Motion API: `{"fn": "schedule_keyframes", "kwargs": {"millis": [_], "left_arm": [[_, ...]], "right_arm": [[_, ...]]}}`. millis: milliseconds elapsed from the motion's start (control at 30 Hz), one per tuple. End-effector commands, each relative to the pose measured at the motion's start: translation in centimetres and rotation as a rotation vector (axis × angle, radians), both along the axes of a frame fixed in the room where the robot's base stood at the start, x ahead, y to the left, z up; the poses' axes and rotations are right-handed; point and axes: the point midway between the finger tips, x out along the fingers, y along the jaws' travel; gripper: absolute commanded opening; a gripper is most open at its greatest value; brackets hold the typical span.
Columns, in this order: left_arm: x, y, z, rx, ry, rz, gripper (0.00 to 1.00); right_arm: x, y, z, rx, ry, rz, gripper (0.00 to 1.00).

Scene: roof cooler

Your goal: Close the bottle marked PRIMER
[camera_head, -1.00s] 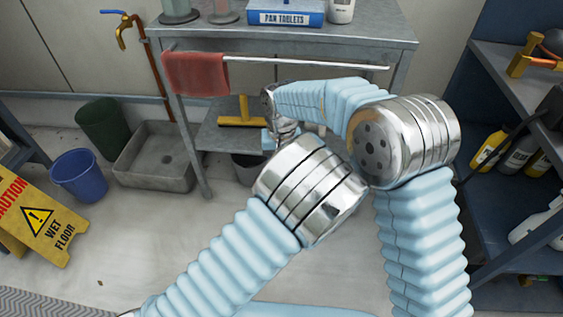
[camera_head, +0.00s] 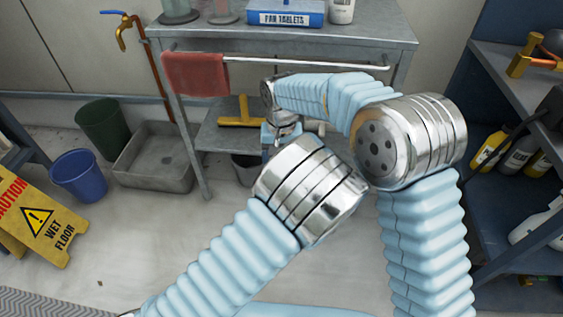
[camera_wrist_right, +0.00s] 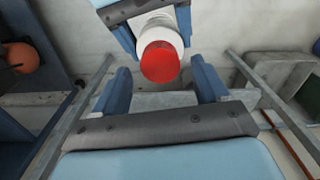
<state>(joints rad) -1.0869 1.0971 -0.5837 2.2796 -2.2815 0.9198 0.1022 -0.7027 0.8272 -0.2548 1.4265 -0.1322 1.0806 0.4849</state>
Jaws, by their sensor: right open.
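A white bottle (camera_wrist_right: 154,34) with a round red cap (camera_wrist_right: 160,63) shows at the top middle of the right wrist view. No marking on it can be read. My left gripper (camera_wrist_right: 155,27) is around the bottle's white body, one blue finger on each side, and appears shut on it. My right gripper (camera_wrist_right: 161,80) is open, its fingers apart to either side of the red cap. I see clear space on both sides of the cap. In the head view my arms hide the bottle and most of both grippers.
A metal bench (camera_head: 385,32) with a rail and red cloth (camera_head: 195,74) stands ahead. A blue box (camera_head: 284,15) is on it. A dark shelf (camera_head: 500,75) with bottles is at right. A grey basin (camera_head: 155,165), buckets and a wet floor sign (camera_head: 36,220) are at left.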

Motion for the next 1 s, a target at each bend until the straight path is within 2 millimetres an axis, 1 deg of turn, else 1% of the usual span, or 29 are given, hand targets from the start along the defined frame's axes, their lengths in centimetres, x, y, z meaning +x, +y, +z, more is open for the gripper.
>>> {"fn": "schedule_keyframes", "kwargs": {"millis": [33, 100, 200, 467, 500, 533, 633, 667, 767, 867, 1000], "left_arm": [[0.0, 0.0, 0.1, -0.001, -0.001, 0.000, 0.00], [0.0, 0.0, 0.0, -0.001, -0.001, 0.000, 0.00], [0.0, 0.0, 0.0, -0.001, -0.001, 0.000, 0.00], [0.0, 0.0, 0.1, -0.001, -0.001, 0.000, 0.00], [0.0, 0.0, 0.1, -0.001, -0.001, 0.000, 0.00], [0.0, 0.0, 0.0, -0.001, -0.001, 0.000, 0.00], [0.0, 0.0, 0.0, -0.001, -0.001, 0.000, 0.00], [0.0, 0.0, 0.0, -0.001, -0.001, 0.000, 0.00], [0.0, 0.0, 0.1, -0.001, -0.001, 0.000, 0.00], [0.0, 0.0, 0.1, -0.001, -0.001, 0.000, 0.00], [0.0, 0.0, 0.1, 0.000, -0.001, 0.000, 0.00]], "right_arm": [[0.1, 0.1, 0.8, 0.002, -0.003, 0.000, 0.74], [0.0, 0.0, 1.6, 0.001, -0.001, 0.000, 0.74], [0.0, 0.0, 2.3, 0.001, -0.001, 0.000, 0.74], [0.0, 0.0, 2.5, 0.000, 0.000, 0.000, 0.74], [0.0, 0.0, 2.5, 0.000, 0.000, 0.001, 0.70], [0.0, 0.0, 2.5, 0.000, 0.000, 0.004, 0.70], [0.0, 0.0, 2.5, 0.000, 0.004, 0.058, 0.70], [-0.1, 0.1, 2.5, -0.001, 0.005, 0.095, 0.70], [-0.2, 0.1, 2.6, -0.001, 0.016, 0.288, 0.70], [-0.4, 0.2, 2.8, 0.002, 0.025, 0.575, 0.70], [-0.4, 0.3, 3.6, 0.008, 0.028, 1.021, 0.70]]}}
